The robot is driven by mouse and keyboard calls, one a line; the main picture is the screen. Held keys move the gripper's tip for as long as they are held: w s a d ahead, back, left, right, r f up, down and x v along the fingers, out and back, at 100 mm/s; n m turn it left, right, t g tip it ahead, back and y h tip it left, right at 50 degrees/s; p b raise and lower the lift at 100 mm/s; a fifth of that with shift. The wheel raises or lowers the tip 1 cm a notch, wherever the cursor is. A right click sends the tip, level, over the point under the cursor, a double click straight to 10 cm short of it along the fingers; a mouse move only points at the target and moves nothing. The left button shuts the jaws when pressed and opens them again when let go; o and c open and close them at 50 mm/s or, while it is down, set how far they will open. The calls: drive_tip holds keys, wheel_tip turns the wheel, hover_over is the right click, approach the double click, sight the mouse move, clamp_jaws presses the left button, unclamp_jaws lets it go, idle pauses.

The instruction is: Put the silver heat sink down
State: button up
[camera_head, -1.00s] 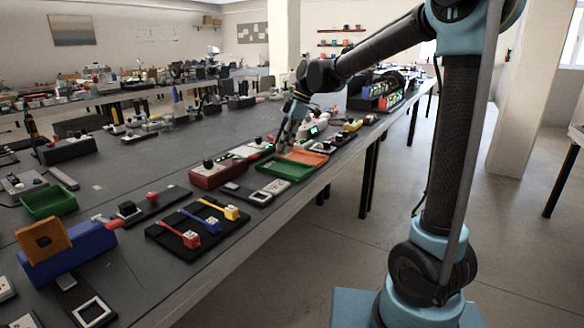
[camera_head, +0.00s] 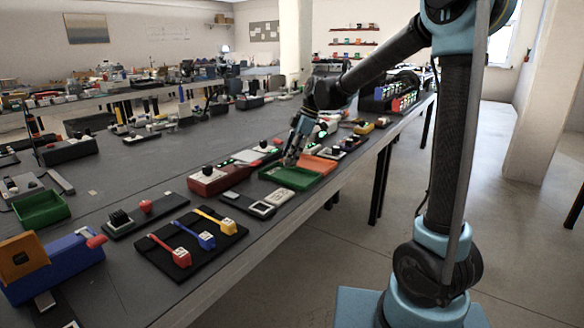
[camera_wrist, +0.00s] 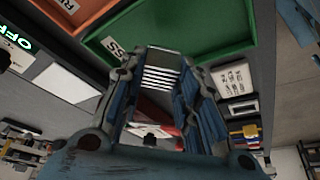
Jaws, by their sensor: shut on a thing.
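The silver heat sink (camera_wrist: 160,76), with pale ridged fins, sits between my gripper's fingers in the wrist view. My gripper (camera_head: 291,159) is shut on it, over or just at the far side of the green tray (camera_head: 291,186) in the head view. The heat sink is too small to make out there. In the wrist view the green tray (camera_wrist: 190,28) fills the top, with a label on its edge. I cannot tell whether the heat sink touches the tray.
An orange tray (camera_head: 318,164) adjoins the green one. A red device (camera_head: 208,185) stands left of the trays, and a grey device with a white frame (camera_head: 264,208) lies in front. A black panel with coloured levers (camera_head: 190,240) is nearer. The table's front edge is close.

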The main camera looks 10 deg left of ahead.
drive_tip(key=shift+f, duration=2.05)
drive_tip(key=o, duration=1)
drive_tip(key=shift+o, duration=0.2)
